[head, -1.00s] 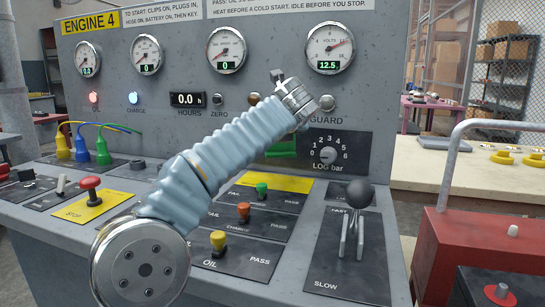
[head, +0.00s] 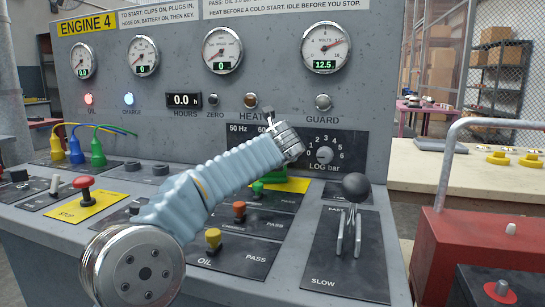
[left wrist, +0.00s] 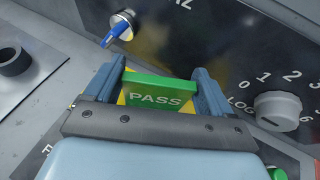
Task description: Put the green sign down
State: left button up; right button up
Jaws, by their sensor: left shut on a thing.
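The green sign (left wrist: 158,92) reads PASS and sits between the two fingers of my left gripper (left wrist: 158,76) in the left wrist view. The gripper is shut on it. Yellow (left wrist: 122,98) shows at the sign's edges; I cannot tell whether the sign touches the surface under it. In the head view part of the green sign (head: 290,184) shows below my forearm, low over the sloping desk by the foot of the upright panel. My left fingers are hidden there behind my own arm. My right gripper is not in view.
A LOG bar knob (head: 325,155) is on the panel close to the sign. Green (head: 257,188), orange (head: 239,208) and yellow (head: 213,237) knobs stand on the desk nearby. A black-balled lever (head: 356,187) rises at right. A blue-tipped switch (left wrist: 117,32) is near my fingers.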

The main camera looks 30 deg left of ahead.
pick_arm(q)
jog(key=o, duration=0.9)
jog(key=shift+f, duration=0.1)
jog(key=shift+r, duration=0.3)
jog(key=b+v, duration=0.1)
jog(key=v, duration=1.1)
jog(key=shift+f, duration=0.2)
